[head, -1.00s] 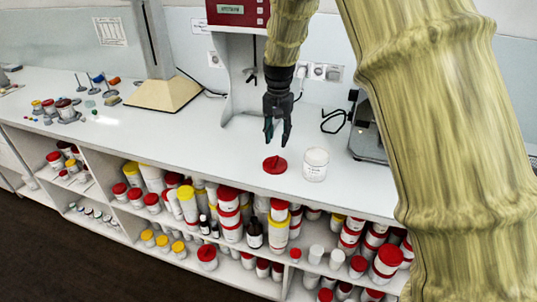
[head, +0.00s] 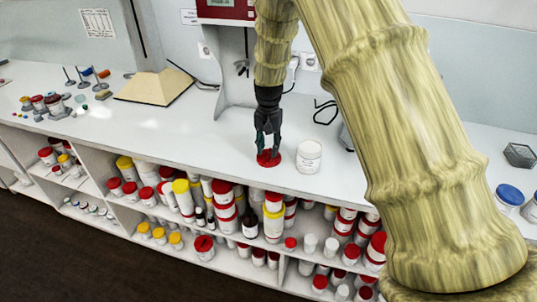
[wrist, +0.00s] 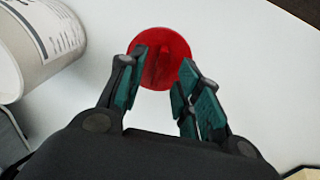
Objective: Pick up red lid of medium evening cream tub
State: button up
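The red lid (head: 268,159) lies on the white counter, a round disc with a raised ridge across its middle. It also shows in the wrist view (wrist: 160,40). My gripper (head: 267,150) points down over the lid. In the wrist view its two teal fingers (wrist: 163,80) are apart, one on each side of the ridge, with a gap to the ridge on the right. Whether the fingertips touch the lid I cannot tell. The white tub (head: 308,157) stands open just right of the lid, and part of it shows in the wrist view (wrist: 45,42).
Shelves below the counter hold several red- and yellow-lidded tubs (head: 222,205). A beige wedge-shaped base (head: 153,86) stands at the back left. A blue-lidded tub (head: 508,197) and a dark mesh holder (head: 519,155) are at the right. Bare counter lies left of the lid.

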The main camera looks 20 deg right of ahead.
jog(key=shift+f, duration=1)
grip_shut()
jog(key=shift+r, duration=0.1)
